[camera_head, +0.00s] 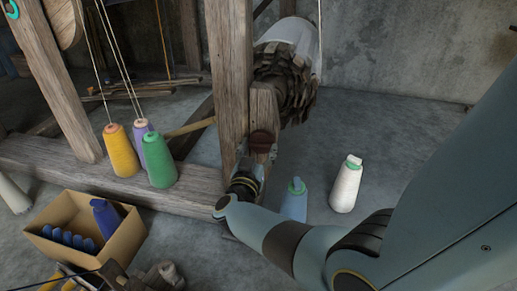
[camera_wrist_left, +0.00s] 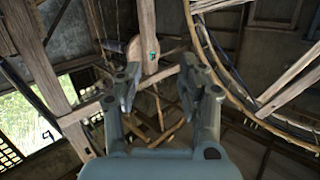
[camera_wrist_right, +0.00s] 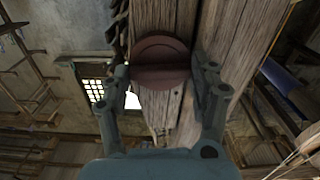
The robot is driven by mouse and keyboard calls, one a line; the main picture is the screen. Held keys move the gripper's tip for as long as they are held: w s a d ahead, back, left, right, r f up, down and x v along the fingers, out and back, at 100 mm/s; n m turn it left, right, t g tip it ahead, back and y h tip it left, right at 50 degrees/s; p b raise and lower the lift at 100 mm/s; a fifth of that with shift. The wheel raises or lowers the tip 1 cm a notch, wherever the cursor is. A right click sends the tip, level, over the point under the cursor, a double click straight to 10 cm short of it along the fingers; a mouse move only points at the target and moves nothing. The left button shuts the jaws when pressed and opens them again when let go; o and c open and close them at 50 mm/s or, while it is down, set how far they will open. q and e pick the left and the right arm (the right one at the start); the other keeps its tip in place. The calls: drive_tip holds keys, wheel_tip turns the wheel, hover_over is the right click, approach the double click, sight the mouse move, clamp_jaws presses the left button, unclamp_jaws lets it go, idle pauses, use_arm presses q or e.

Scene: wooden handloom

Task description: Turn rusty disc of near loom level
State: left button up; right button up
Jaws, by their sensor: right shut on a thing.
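The rusty disc (camera_head: 261,141) is a reddish-brown round plate on the side of a short wooden post (camera_head: 264,106) of the loom. In the right wrist view the disc (camera_wrist_right: 160,62) shows face on, with a raised bar across its middle that runs nearly level in that picture. My right gripper (camera_head: 258,150) is at the disc, and its fingers (camera_wrist_right: 162,80) stand on either side of it, shut on it. My left gripper (camera_wrist_left: 152,82) is open and empty in the left wrist view, away from the disc; it is not in the head view.
A toothed wooden wheel (camera_head: 287,82) and a white roll (camera_head: 292,36) sit behind the post. A cardboard box (camera_head: 125,241) lies at lower left.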

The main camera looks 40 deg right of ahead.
drive_tip(key=shift+m, duration=0.5)
use_arm(q)
drive_tip(key=shift+s+f, duration=0.25)
drive_tip(key=shift+f, duration=0.2)
use_arm(e)
drive_tip(key=o, duration=1.2)
use_arm(q)
drive_tip(key=shift+r, duration=0.1)
use_arm(e)
wheel_tip(320, 180, up, 10)
drive_tip(key=shift+f, duration=0.1)
